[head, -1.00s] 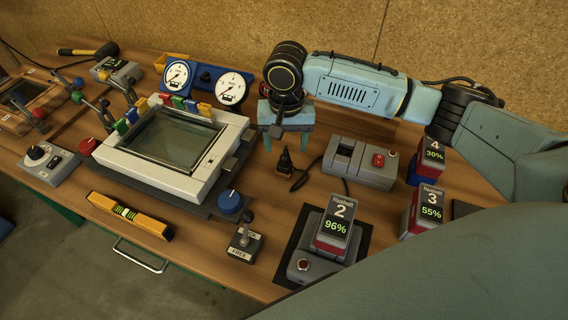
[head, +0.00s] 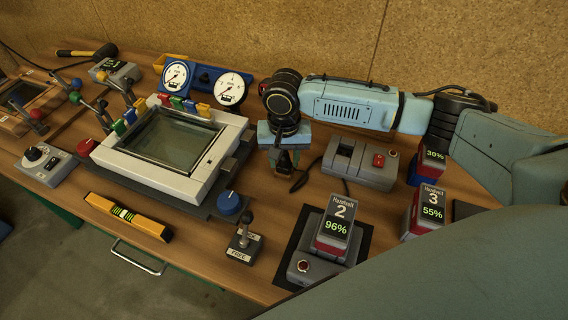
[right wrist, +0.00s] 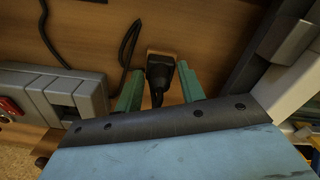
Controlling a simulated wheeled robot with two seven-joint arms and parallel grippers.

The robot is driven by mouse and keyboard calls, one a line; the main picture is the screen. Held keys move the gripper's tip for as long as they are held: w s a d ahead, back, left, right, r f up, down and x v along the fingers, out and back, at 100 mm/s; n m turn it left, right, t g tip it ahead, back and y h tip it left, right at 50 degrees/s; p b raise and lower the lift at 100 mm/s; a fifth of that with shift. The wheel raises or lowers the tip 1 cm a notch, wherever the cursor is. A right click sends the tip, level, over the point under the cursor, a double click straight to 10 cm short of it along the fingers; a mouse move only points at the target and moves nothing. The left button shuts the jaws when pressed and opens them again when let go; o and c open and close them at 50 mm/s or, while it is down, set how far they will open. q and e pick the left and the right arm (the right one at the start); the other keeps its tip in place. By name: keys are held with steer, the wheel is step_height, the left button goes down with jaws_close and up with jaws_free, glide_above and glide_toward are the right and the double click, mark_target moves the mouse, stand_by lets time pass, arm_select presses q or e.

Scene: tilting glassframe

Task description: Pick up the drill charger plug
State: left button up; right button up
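The black drill charger plug (head: 285,162) stands on the table left of the grey charger (head: 345,162). In the right wrist view the plug (right wrist: 159,72) sits between two green fingers, on a small brown patch or block. My right gripper (head: 284,157) points down over the plug, which it partly hides in the head view. Its fingers are open in the right wrist view (right wrist: 160,69), one each side, with visible gaps. The dark cable (right wrist: 127,45) runs left of the plug. My left gripper is not in view.
A white-framed glass panel (head: 170,150) stands to the left, near the right gripper. Battery 2 (head: 335,228) on its grey base is in front, and battery 3 (head: 424,212) is to the right. A blue knob (head: 230,203) and a small lever (head: 244,240) stand in front.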

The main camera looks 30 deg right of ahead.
steer(key=shift+c, duration=0.8)
step_height(320, 180, up, 10)
steer(key=shift+f+p, duration=0.1)
steer(key=shift+p, duration=0.65)
steer(key=r, duration=0.1)
step_height(320, 180, up, 4)
steer(key=p, duration=0.7)
glide_above(284, 156)
steer(key=shift+r, duration=0.1)
